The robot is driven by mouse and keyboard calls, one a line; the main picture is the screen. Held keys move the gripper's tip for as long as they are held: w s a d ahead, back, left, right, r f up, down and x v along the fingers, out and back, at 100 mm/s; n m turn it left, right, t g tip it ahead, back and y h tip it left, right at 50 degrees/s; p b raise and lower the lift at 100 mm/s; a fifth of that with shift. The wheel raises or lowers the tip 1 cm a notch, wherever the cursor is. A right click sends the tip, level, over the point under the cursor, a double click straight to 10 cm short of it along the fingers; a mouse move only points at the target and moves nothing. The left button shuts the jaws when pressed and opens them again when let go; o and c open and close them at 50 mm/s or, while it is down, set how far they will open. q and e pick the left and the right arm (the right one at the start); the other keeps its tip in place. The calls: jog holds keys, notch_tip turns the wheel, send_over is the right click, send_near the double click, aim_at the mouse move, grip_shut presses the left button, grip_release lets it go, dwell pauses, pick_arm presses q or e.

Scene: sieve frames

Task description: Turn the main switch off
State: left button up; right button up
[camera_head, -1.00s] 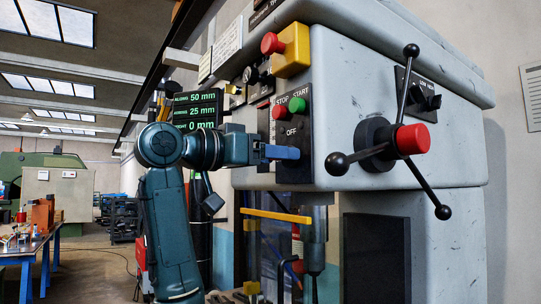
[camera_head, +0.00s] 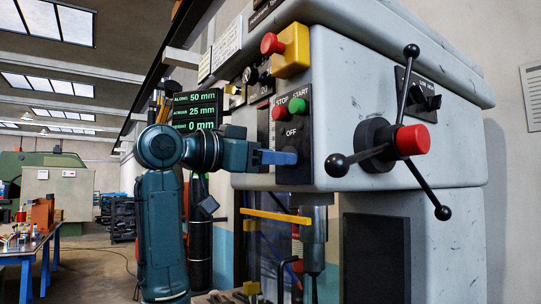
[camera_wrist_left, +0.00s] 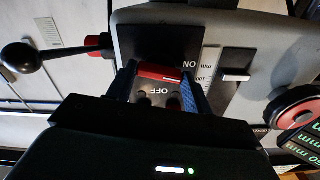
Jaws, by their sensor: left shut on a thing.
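The main switch sits on the dark panel (camera_head: 294,112) on the front of the grey machine, below the STOP and START buttons. In the head view the blue fingers of my left gripper (camera_head: 282,157) cover the switch, just under the OFF label. In the left wrist view the switch (camera_wrist_left: 158,73) shows a red part between the two fingers of my left gripper (camera_wrist_left: 160,88). The gripper is shut on it. OFF is printed on the near side in this view, and ON beyond it. I cannot tell the switch's exact position. My right gripper is not in view.
A green START button (camera_head: 297,106) and a red STOP button (camera_head: 279,112) sit just above the gripper. A red mushroom button on a yellow box (camera_head: 293,52) is higher up. A three-armed handwheel (camera_head: 384,147) projects to the right. A yellow bar (camera_head: 277,215) lies below.

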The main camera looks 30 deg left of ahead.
pick_arm(q)
jog(key=m+p, duration=0.7)
jog(key=m, duration=0.8)
jog(key=shift+m, duration=0.3)
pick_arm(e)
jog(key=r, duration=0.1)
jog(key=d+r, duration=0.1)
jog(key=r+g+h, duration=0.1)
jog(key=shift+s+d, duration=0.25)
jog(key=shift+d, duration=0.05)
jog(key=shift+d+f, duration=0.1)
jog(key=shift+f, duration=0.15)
pick_arm(q)
jog(key=o, duration=1)
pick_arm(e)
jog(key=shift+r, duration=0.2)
